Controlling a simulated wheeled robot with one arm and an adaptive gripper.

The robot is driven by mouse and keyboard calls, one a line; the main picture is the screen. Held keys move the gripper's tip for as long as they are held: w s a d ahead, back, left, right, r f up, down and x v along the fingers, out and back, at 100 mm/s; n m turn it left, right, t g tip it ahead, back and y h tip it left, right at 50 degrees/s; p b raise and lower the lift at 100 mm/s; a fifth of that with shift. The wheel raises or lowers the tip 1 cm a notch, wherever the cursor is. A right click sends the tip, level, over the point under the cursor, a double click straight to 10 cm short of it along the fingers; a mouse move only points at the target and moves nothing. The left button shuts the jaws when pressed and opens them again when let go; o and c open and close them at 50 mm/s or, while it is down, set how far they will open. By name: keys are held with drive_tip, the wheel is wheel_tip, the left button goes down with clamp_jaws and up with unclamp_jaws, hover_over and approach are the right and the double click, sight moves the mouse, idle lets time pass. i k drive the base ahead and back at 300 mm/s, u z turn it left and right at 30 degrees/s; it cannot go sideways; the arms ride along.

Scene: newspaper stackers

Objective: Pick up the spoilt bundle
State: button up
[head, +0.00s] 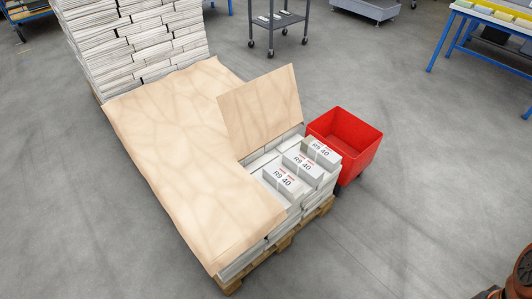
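Three strapped newspaper bundles with labels reading about "R9 40" sit in a slanting row on the uncovered corner of a loaded pallet (287,243): a near bundle (283,182), a middle bundle (303,165) and a far bundle (321,153). I cannot tell which one is spoilt; no damage is clear at this size. The far bundle's left end looks darker. More bundles lie in layers beneath them. My gripper does not show; only dark and brown parts, probably of my arm, show in the bottom right corner.
Tan paper sheet (170,140) covers most of the load; a tan board (262,107) leans up behind the bundles. A red bin (347,145) stands close at the right. A tall newspaper stack (135,40) rises behind. Floor (430,190) at right is clear.

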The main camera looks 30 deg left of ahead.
sight(320, 154)
drive_tip(key=u, duration=1.45)
drive_tip(key=i, duration=1)
